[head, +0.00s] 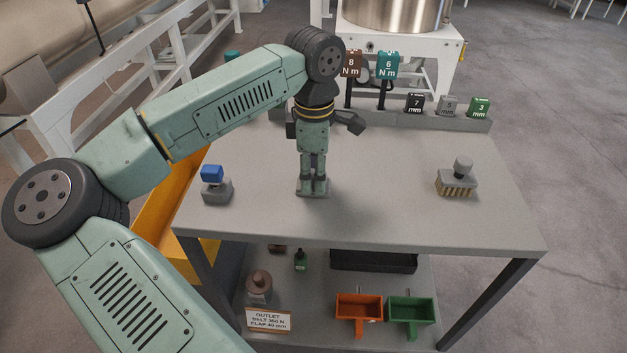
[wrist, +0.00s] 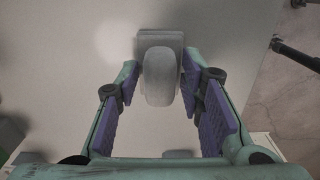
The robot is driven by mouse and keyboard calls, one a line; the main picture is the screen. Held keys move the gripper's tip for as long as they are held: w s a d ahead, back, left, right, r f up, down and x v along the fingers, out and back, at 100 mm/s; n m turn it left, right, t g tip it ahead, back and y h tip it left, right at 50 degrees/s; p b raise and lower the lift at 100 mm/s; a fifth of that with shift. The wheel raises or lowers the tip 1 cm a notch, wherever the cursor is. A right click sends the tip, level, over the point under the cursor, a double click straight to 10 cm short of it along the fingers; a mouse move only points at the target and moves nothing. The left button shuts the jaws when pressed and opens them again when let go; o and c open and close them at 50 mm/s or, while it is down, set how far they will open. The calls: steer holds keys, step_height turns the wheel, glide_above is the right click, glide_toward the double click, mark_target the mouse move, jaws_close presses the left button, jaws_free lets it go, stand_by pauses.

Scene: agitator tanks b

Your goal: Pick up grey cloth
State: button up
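A grey rounded piece on a square grey base, which looks like the grey cloth (wrist: 162,78), lies between the fingers of my gripper (wrist: 162,68) in the wrist view. In the head view my gripper (head: 312,180) points straight down at the middle of the table, and the fingers hide most of the piece. Only its grey base (head: 313,192) shows around the fingertips. The fingers stand on either side of the piece, with a narrow gap seeming to remain beside it. Weave or folds cannot be made out.
The grey table (head: 390,215) has a blue-topped grey block (head: 213,184) at left and a grey brush (head: 457,178) at right. Labelled blocks, such as the green one (head: 479,107), line the back edge. Orange (head: 359,307) and green (head: 411,310) bins stand on the lower shelf.

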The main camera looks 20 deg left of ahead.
mark_target(314, 171)
jaws_close()
steer(key=shift+r, duration=0.1)
stand_by(0.3)
steer(key=shift+r, duration=0.45)
step_height(314, 171, up, 2)
steer(key=shift+b, duration=0.55)
steer(key=s+r+b, duration=0.2)
steer(key=s+b, duration=0.2)
steer(key=s, duration=1.2)
steer(key=shift+d, duration=0.15)
steer(key=shift+c, duration=1.2)
jaws_free()
steer(key=c, duration=0.5)
